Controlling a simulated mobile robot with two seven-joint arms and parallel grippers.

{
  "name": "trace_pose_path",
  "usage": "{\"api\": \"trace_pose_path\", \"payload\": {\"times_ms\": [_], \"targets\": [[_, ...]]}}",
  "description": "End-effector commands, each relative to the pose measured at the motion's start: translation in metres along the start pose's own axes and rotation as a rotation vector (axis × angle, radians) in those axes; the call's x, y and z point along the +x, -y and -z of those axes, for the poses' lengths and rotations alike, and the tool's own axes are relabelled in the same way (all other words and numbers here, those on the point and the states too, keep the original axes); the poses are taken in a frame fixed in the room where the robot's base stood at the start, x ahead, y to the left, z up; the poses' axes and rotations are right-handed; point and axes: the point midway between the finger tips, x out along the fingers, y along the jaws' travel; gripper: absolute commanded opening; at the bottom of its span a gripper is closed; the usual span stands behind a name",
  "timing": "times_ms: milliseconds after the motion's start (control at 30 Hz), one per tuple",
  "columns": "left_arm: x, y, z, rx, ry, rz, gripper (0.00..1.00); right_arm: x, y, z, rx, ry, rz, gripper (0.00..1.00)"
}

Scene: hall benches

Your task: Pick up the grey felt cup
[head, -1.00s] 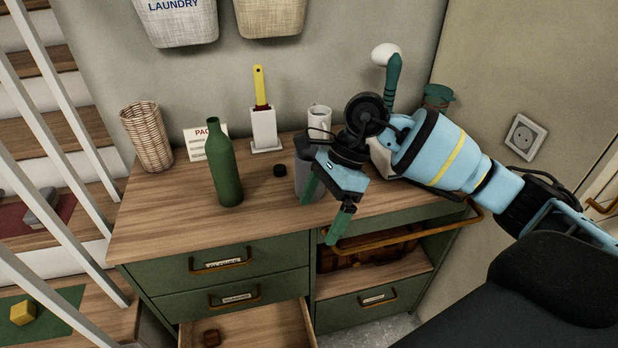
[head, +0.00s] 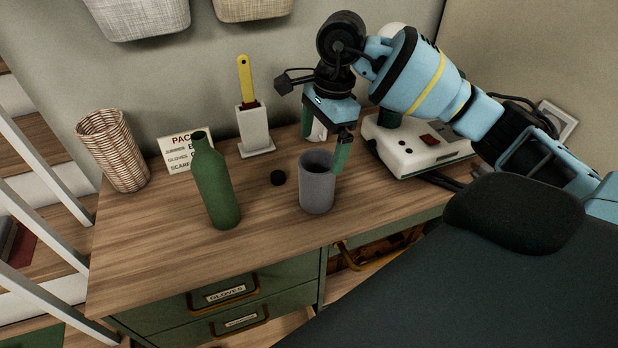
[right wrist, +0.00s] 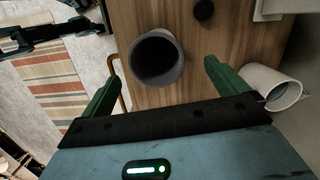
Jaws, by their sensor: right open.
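The grey felt cup (head: 317,188) stands upright on the wooden top of the chest, right of the green bottle (head: 215,182). My right gripper (head: 324,150) is open and empty, with its green fingers pointing down at the cup's rim. One finger overlaps the cup's right edge in the head view; I cannot tell if it touches. In the right wrist view the cup's open mouth (right wrist: 157,60) lies ahead, in the gap between the two spread fingers (right wrist: 163,86). My left gripper does not show.
A small black disc (head: 278,178) lies left of the cup. A white holder (head: 254,132) with a yellow-handled brush stands behind. A white appliance (head: 415,148) stands right, under my arm. A white mug (right wrist: 272,88) is close to one finger. The front left top is clear.

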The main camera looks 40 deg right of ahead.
Motion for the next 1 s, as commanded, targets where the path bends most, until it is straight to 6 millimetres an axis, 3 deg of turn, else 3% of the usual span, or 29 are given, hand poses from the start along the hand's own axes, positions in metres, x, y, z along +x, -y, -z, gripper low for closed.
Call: {"api": "trace_pose_path", "payload": {"times_ms": [233,567,800,1000], "targets": [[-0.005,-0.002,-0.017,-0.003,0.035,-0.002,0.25,0.015,-0.001,0.0,0.0,0.0,-0.003,0.98],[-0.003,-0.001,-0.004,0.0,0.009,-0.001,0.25,0.032,0.0,-0.001,0.0,0.001,-0.001,0.98],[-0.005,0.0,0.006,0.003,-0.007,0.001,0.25,0.064,0.0,-0.002,0.0,0.001,-0.001,0.98],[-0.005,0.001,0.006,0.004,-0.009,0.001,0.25,0.078,0.0,-0.001,0.0,0.001,0.001,0.98]]}}
